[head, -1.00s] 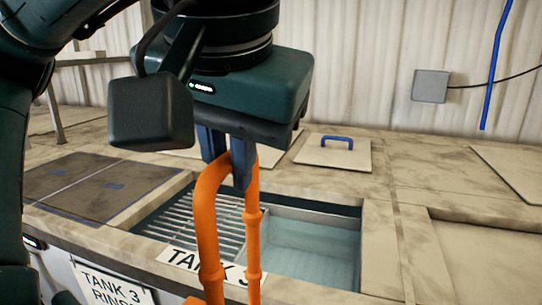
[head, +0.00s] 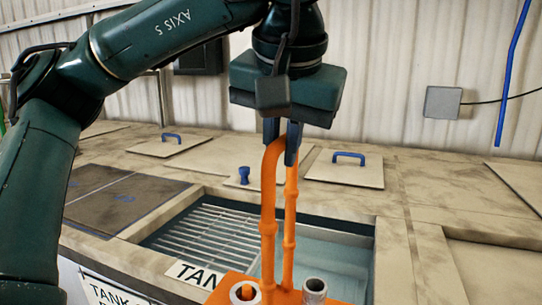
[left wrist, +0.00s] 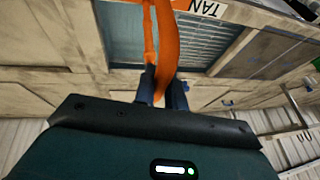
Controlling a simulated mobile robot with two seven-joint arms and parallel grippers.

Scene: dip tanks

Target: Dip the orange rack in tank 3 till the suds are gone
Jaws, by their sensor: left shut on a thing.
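The orange rack (head: 269,215) has a tall looped handle and a base at the bottom of the head view, with a grey metal cylinder (head: 314,289) and a white-rimmed round part on it. My left gripper (head: 282,153) is shut on the top of the handle. It also shows in the left wrist view (left wrist: 163,88), with the orange handle between its fingers. Tank 3 (head: 320,260) is open behind the rack, with pale liquid at right and a slatted grate (head: 205,235) at left. The rack's base is in front of the tank, partly cut off by the frame. I see no suds clearly. My right gripper is out of view.
Lids with blue handles (head: 345,172) lie on the counter behind the tank. A blue knob (head: 244,175) stands behind the grate. A dark covered section (head: 115,200) is at left, and a shallow recess (head: 500,265) is at right.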

